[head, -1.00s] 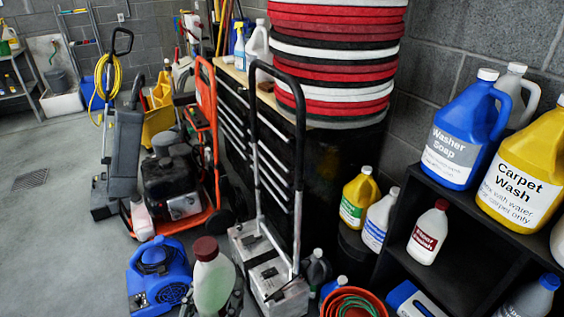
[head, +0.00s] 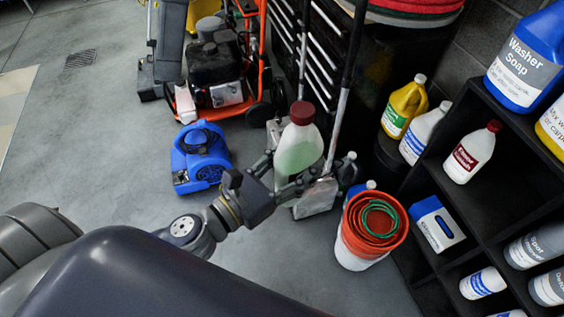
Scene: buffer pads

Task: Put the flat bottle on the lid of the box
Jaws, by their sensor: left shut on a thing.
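The flat bottle (head: 298,150), pale, translucent and red-capped, stands nearly upright in the head view. My left gripper (head: 284,178) is shut on its lower part, its fingers at the bottle's sides, and holds it above the floor. The bottle's bottom is partly hidden by the gripper. A grey metallic box (head: 317,199) on the hand truck shows behind and to the right of the gripper, partly covered by it. I cannot tell whether this is the box meant, nor make out a lid. My right gripper is not in view.
A blue blower (head: 200,157) stands on the floor left of the bottle. A black shelf (head: 440,168) with several bottles and a blue-and-white box (head: 437,224) is at right. Floor at left is clear.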

